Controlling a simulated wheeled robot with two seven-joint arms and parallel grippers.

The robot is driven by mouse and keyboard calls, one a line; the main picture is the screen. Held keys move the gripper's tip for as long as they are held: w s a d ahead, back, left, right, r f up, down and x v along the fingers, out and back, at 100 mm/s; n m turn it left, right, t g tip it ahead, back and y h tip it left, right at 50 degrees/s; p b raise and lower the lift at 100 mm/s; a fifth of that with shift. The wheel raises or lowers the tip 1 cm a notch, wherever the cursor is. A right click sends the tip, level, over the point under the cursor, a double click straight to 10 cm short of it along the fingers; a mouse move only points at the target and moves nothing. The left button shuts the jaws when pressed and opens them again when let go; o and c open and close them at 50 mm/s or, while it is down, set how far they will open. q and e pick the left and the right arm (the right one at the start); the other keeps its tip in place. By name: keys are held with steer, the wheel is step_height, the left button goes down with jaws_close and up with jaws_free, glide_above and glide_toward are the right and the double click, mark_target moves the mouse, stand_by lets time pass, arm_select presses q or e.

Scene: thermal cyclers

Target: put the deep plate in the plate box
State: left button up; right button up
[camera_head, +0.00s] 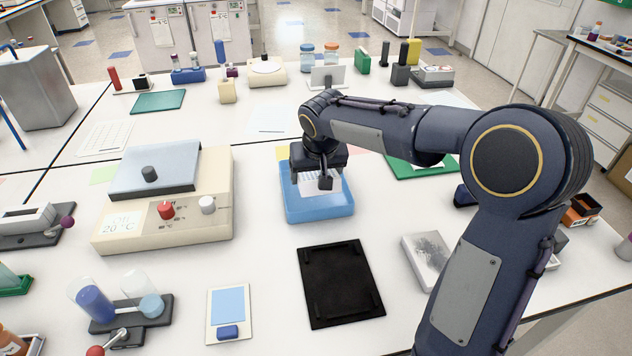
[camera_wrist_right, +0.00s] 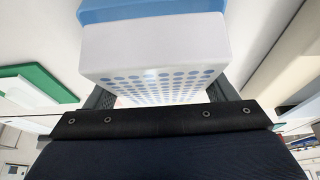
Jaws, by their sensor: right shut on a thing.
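The deep plate is a white block with rows of blue wells; it fills the middle of the right wrist view (camera_wrist_right: 150,45). In the head view a white part of it (camera_head: 334,182) shows under my right gripper (camera_head: 318,182). My right gripper is shut on the plate, with a finger at each side in the wrist view. The plate box is an open blue box (camera_head: 322,212) on the bench, directly below the gripper and plate. Its blue edge also shows beyond the plate in the wrist view (camera_wrist_right: 105,12). Whether the plate touches the box floor is hidden. My left gripper is not in view.
A black tray (camera_head: 342,285) lies in front of the box. A beige heating device (camera_head: 215,185) stands to the left, and a green-edged board (camera_head: 415,172) lies to the right. A silver block (camera_head: 430,260) sits near my right arm. Bare bench lies between them.

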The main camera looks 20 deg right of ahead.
mark_target(316, 199)
steer(key=shift+w+d+f, duration=0.2)
steer(key=shift+w+f, duration=0.2)
steer(key=shift+f, duration=0.15)
steer(key=shift+w+d+f, duration=0.2)
steer(key=shift+w+f, duration=0.2)
steer(key=shift+f, duration=0.15)
steer(key=x, duration=0.3)
steer(key=shift+s+f, duration=0.25)
steer(key=shift+s, duration=0.05)
steer(key=shift+f+b, duration=0.4)
steer(key=shift+f, duration=0.05)
steer(key=o, duration=1.1)
